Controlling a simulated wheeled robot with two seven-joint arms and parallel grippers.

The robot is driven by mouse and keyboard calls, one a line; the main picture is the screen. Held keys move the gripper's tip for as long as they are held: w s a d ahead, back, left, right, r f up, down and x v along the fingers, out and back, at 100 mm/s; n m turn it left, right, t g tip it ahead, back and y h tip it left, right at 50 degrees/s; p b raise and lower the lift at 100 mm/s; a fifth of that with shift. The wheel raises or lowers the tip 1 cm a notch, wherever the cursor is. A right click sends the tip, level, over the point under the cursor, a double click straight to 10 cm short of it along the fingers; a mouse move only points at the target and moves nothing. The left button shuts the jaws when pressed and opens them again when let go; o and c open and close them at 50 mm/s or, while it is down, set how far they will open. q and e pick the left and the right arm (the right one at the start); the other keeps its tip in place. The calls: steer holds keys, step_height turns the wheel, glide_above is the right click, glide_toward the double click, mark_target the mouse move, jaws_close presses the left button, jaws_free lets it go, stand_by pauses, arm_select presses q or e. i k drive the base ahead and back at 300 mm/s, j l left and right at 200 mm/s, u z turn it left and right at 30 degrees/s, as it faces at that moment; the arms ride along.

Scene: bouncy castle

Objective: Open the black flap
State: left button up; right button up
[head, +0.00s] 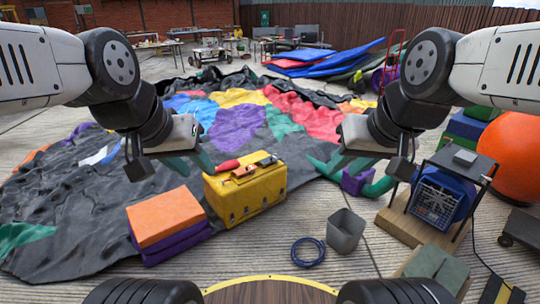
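A large black sheet (80,225) lies flat and wrinkled on the ground at the left. It joins a deflated castle with purple, yellow, red and green patches (235,125). I cannot tell which part of the black material is the flap. My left gripper (191,163) hangs above the sheet's right part, behind and left of the yellow toolbox in the picture. Its teal fingers look apart, with nothing visible between them. My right gripper (337,166) hangs to the right of the toolbox. Its teal fingers also look apart and empty. Both arms partly hide the castle.
A yellow toolbox (245,198) with tools on top stands in the middle. Orange and purple blocks (166,218) rest at the sheet's edge. A grey bin (345,231), blue hose coil (308,252) and caged blue blower (436,200) stand at the right. Paving before the toolbox is partly clear.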

mark_target(268, 160)
steer(key=i+u, duration=0.1)
steer(key=i, duration=0.45)
steer(key=i+l+u, duration=0.1)
steer(key=i, duration=0.4)
steer(key=i+l+u, duration=0.1)
steer(key=i, duration=0.45)
steer(key=i+l+u, duration=0.1)
steer(key=i, duration=0.4)
steer(key=i+l+u, duration=0.1)
steer(key=i, duration=0.45)
steer(key=i+l+u, duration=0.1)
steer(key=i+l, duration=0.25)
steer(key=i, duration=0.15)
